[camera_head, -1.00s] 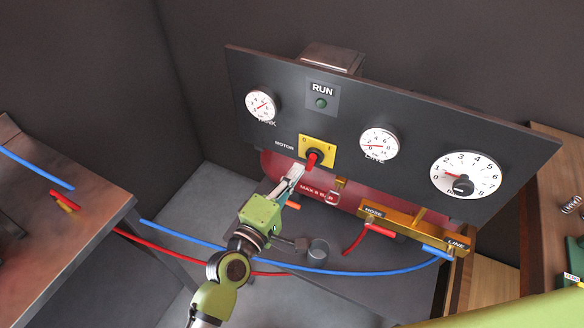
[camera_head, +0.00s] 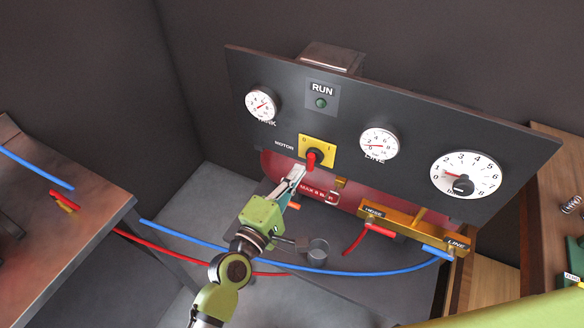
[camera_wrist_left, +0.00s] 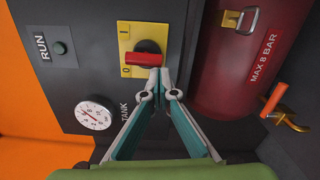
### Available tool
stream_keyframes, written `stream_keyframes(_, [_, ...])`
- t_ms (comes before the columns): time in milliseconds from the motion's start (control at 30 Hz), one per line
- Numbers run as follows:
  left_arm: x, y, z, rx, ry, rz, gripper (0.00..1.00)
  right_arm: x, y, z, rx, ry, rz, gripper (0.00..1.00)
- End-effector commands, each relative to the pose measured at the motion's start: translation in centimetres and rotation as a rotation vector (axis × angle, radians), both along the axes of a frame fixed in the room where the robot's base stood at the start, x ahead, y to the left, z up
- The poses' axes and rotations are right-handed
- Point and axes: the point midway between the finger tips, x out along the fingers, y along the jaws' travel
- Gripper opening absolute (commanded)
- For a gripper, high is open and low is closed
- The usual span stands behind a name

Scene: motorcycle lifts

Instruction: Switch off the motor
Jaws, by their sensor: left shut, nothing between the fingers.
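The motor switch is a yellow plate (camera_head: 328,146) marked 0 at left and 1 at right, with a black knob and a red handle (camera_head: 311,160) that points downward. In the left wrist view, turned sideways, the red handle (camera_wrist_left: 143,59) shows beside the 0 and 1 marks. My left gripper (camera_head: 298,170) is shut and empty, with its tips just below and left of the handle. In the wrist view the tips (camera_wrist_left: 156,74) are right at the handle's edge; whether they touch it I cannot tell. The RUN lamp (camera_head: 320,103) looks dark green. My right gripper is out of view.
The dark panel carries a TANK gauge (camera_head: 261,104), a LINE gauge (camera_head: 379,143) and a large dial (camera_head: 466,175). A red tank (camera_head: 274,166) sits behind it. A brass manifold (camera_head: 410,231) with red and blue handles stands below right.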

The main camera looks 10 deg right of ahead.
Motion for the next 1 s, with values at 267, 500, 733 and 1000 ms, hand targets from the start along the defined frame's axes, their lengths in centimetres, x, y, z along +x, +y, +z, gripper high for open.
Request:
stream_keyframes(267, [-0.17,-0.24,-0.29,-0.097,0.066,0.000,0.00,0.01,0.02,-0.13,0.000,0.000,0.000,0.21])
stream_keyframes(500, [-0.36,-0.51,-0.54,-0.218,0.148,0.001,0.00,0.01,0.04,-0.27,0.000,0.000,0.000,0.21])
stream_keyframes(733, [-0.50,-0.74,-0.63,-0.310,0.209,0.001,0.00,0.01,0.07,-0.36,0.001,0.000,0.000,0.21])
stream_keyframes(1000, [-0.57,-0.85,-0.67,-0.353,0.238,0.001,0.00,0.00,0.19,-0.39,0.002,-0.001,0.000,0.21])
